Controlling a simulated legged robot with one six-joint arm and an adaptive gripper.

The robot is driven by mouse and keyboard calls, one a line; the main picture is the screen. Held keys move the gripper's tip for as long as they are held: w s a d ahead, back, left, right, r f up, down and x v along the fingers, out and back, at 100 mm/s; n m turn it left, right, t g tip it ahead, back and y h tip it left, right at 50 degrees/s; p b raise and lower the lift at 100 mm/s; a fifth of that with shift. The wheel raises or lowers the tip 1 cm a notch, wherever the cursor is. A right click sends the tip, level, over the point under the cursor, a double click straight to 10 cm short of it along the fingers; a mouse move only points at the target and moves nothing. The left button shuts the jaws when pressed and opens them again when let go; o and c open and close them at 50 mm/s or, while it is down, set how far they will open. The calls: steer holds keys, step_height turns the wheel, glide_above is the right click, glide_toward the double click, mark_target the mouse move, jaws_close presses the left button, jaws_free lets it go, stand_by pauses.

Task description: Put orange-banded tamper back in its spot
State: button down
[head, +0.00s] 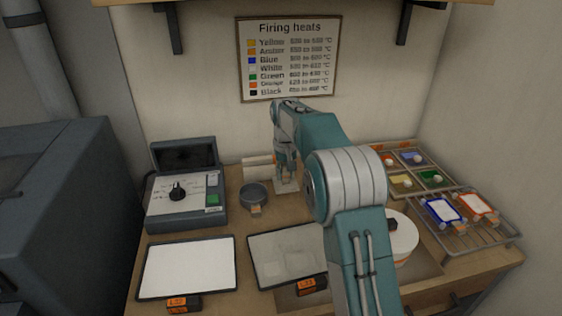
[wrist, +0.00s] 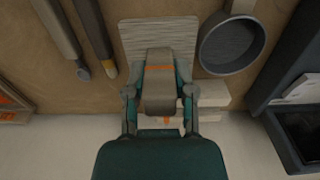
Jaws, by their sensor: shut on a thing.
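In the wrist view, my gripper (wrist: 160,85) is shut on the orange-banded tamper (wrist: 159,98), a grey-brown block with a thin orange stripe. A pale square plate (wrist: 157,28) lies on the bench beyond the tamper. I cannot tell whether the tamper touches it. In the head view, my gripper (head: 286,165) points down over the back middle of the bench, with the pale plate (head: 287,188) below it. The tamper is mostly hidden there by the fingers.
A round grey dish (head: 253,195) with an orange tag stands just left of the gripper. Pale blocks (head: 257,167) lie behind it. A control box (head: 185,205) is at left, two framed panels (head: 187,268) in front. Paint tray (head: 404,159) and wire rack (head: 480,236) are at right.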

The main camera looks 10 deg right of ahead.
mark_target(287, 185)
steer(key=shift+w+d, duration=0.2)
steer(key=shift+d+f, duration=0.15)
steer(key=shift+f, duration=0.05)
step_height(287, 185, down, 3)
steer(key=shift+s+r, duration=0.1)
steer(key=shift+r, duration=0.1)
steer(key=shift+a+f, duration=0.2)
steer(key=shift+f, duration=0.7)
steer(key=shift+d, duration=0.15)
steer(key=shift+f, duration=0.45)
stand_by(0.4)
steer(key=shift+c, duration=1.8)
jaws_free()
